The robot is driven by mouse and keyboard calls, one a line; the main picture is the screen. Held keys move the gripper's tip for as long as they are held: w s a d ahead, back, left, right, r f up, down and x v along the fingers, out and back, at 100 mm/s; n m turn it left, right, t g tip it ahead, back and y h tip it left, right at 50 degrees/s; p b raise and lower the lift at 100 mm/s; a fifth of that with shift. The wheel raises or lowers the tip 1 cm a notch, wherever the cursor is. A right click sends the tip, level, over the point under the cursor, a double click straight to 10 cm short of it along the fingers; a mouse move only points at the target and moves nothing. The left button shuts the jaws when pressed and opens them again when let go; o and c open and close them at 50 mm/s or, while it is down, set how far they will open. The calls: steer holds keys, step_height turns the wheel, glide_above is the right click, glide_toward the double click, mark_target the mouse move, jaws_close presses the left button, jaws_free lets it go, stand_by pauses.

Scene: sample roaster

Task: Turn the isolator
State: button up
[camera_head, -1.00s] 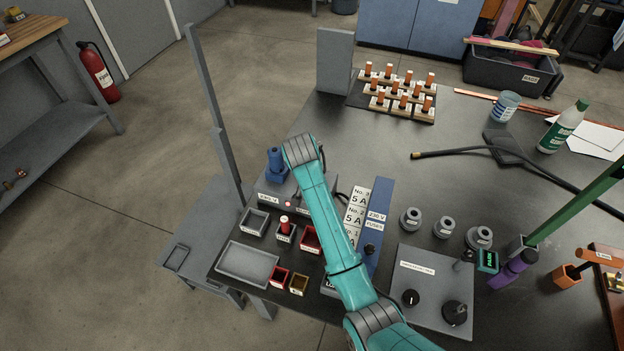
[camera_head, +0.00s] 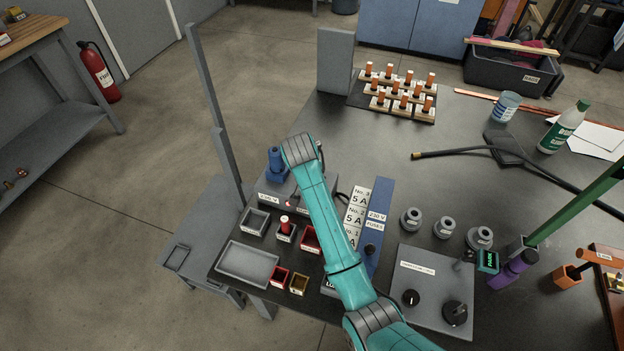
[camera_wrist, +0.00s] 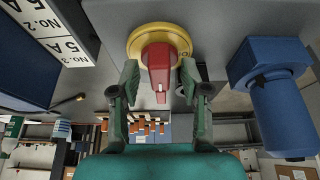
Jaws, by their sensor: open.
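The isolator is a red lever knob (camera_wrist: 158,68) on a round yellow plate (camera_wrist: 138,42), seen in the wrist view on the face of a grey box. My gripper (camera_wrist: 160,74) is open, with one green finger on each side of the red knob. Gaps show between the knob and both fingers, and I see no contact. The arm hides the isolator and the gripper there.
A blue plug (camera_wrist: 275,95) stands close to the right of the gripper; it also shows in the head view (camera_head: 276,162). The blue fuse panel (camera_head: 381,205) with 5 A labels is right of the arm. Small trays, including a grey one (camera_head: 225,275), lie in front.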

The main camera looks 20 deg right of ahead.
steer(key=v, duration=1.2)
stand_by(0.3)
